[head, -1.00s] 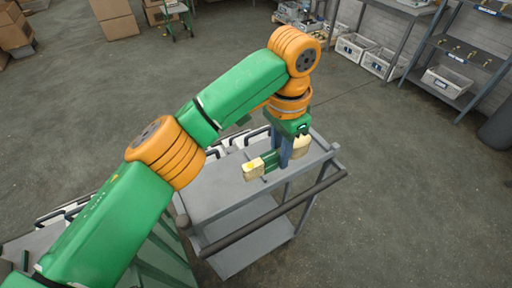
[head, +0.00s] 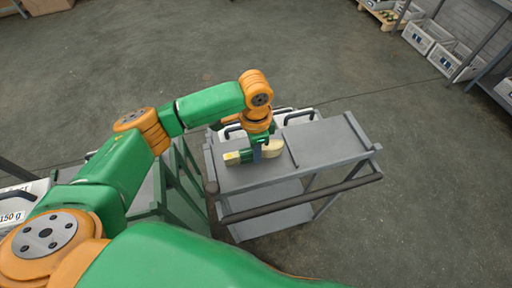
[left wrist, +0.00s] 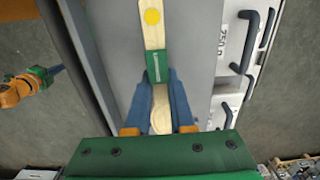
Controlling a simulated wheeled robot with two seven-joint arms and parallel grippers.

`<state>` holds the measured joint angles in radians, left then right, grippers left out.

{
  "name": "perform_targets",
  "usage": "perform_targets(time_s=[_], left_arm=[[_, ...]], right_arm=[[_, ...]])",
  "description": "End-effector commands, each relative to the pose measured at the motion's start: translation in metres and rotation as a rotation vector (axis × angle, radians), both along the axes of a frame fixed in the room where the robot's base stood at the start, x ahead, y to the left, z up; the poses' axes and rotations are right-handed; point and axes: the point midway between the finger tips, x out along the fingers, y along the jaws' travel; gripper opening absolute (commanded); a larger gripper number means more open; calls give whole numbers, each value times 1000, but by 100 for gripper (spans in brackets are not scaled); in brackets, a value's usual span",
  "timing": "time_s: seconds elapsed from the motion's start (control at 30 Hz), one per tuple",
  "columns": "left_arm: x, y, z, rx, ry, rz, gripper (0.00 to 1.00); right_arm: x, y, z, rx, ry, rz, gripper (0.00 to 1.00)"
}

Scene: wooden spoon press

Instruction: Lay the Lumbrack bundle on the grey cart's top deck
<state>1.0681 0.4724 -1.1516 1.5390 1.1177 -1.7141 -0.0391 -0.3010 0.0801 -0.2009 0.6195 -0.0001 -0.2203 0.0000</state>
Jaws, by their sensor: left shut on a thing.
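The Lumbrack bundle (head: 235,157) is a pale wooden bundle with a green band and a yellow dot on one end. My left gripper (head: 262,152) is shut on it, with its fingers pointing down. In the left wrist view the bundle (left wrist: 152,32) lies lengthwise between the blue fingers (left wrist: 158,85), its green band just beyond the tips. The bundle is over the left part of the grey cart's top deck (head: 325,140); I cannot tell whether it touches. The deck also shows in the left wrist view (left wrist: 192,45). My right gripper (left wrist: 55,71) seems to show there, too small to read.
A raised strip (head: 291,152) crosses the deck right of the bundle. White containers with black handles (head: 300,116) stand behind the cart. A dark handle bar (head: 300,200) runs along its front. A green frame (head: 180,180) stands close at its left. The deck's right part is clear.

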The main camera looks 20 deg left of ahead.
Motion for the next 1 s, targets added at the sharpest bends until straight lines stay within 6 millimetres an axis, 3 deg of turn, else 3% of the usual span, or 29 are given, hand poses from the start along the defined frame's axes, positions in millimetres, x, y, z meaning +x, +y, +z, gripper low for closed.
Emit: perform_targets(time_s=[0.33, 0.37, 0.43, 0.47, 0.77, 0.87, 1.0], left_arm=[[0, 0, -6, 0, -1, 0, 0], [0, -1, -6, 0, -1, 0, 29], [1, -1, -6, 0, -1, 0, 48], [1, -1, -6, 0, -1, 0, 51], [1, -1, -4, -1, -3, 0, 51], [1, -1, 7, -2, -4, 0, 51], [2, -1, 39, -2, -7, 0, 51]], right_arm=[[1, -1, 1, -2, -2, 0, 0], [1, -1, 1, -2, -2, 0, 0], [1, -1, 1, -2, -2, 0, 0], [1, -1, 1, -2, -2, 0, 0], [1, -1, 1, -1, -2, -1, 0], [1, -1, 0, -1, -2, -1, 0], [1, -1, -4, -1, -2, -1, 0]])
